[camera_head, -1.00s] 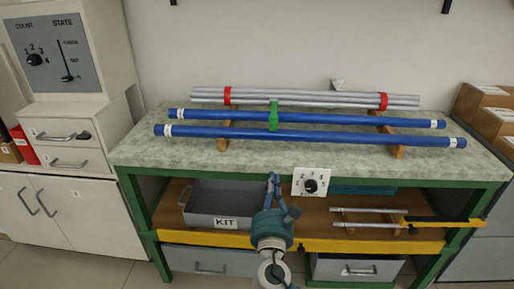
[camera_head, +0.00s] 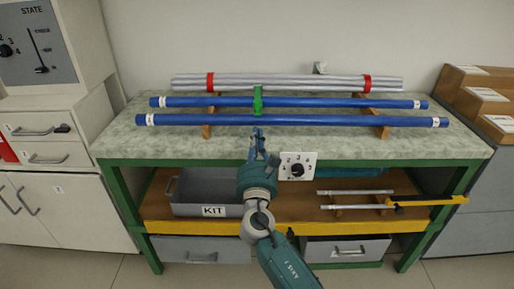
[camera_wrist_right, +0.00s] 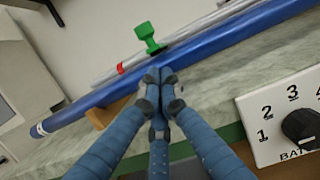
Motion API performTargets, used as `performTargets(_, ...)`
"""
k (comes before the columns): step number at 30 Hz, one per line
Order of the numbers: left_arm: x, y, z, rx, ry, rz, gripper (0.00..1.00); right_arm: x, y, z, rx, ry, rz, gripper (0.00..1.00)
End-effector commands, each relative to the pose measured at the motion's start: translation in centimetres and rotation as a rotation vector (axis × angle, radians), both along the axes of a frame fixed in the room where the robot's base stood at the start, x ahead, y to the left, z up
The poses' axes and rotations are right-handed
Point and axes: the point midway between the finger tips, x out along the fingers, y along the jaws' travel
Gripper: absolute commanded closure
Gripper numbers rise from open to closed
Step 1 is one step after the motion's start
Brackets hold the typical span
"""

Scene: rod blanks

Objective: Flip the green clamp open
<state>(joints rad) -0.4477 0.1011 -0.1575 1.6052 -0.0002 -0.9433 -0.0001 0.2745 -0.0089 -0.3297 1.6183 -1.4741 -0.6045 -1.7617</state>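The green clamp (camera_head: 257,100) stands at the two blue rods (camera_head: 330,121) on the bench, left of their middle. In the right wrist view the clamp (camera_wrist_right: 147,34) shows a blocky upper end on a thin neck, beyond the front blue rod. My right gripper (camera_head: 257,137) is in front of the clamp, near the bench's front edge, and apart from it. Its fingertips (camera_wrist_right: 160,74) are together with nothing seen between them, and they overlap the front blue rod in the picture. My left gripper is out of view.
A silver rod bundle (camera_head: 290,82) with red bands lies behind the blue rods, on wooden supports (camera_head: 382,130). A dial panel (camera_head: 298,166) stands just right of my right gripper. A KIT bin (camera_head: 190,194) sits on the shelf below. Bare bench top lies before the rods.

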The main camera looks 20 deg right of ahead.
Motion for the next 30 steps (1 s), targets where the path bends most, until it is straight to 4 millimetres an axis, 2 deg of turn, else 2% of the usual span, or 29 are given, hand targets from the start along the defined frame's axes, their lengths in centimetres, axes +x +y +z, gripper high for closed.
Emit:
performTargets(3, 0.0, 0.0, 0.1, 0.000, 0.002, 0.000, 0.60, 1.7, -0.5, 0.4, 0.001, 0.000, 0.000, 1.00)
performTargets(9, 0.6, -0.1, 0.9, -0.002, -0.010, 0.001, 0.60, 2.9, -0.9, 0.7, 0.001, 0.000, 0.000, 1.00)
performTargets(24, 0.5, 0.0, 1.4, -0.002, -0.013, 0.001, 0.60, 3.0, -0.9, 1.1, 0.003, 0.007, 0.000, 1.00)
performTargets(30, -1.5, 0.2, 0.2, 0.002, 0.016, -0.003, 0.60, 3.2, -0.9, 2.1, 0.013, 0.041, 0.001, 1.00)
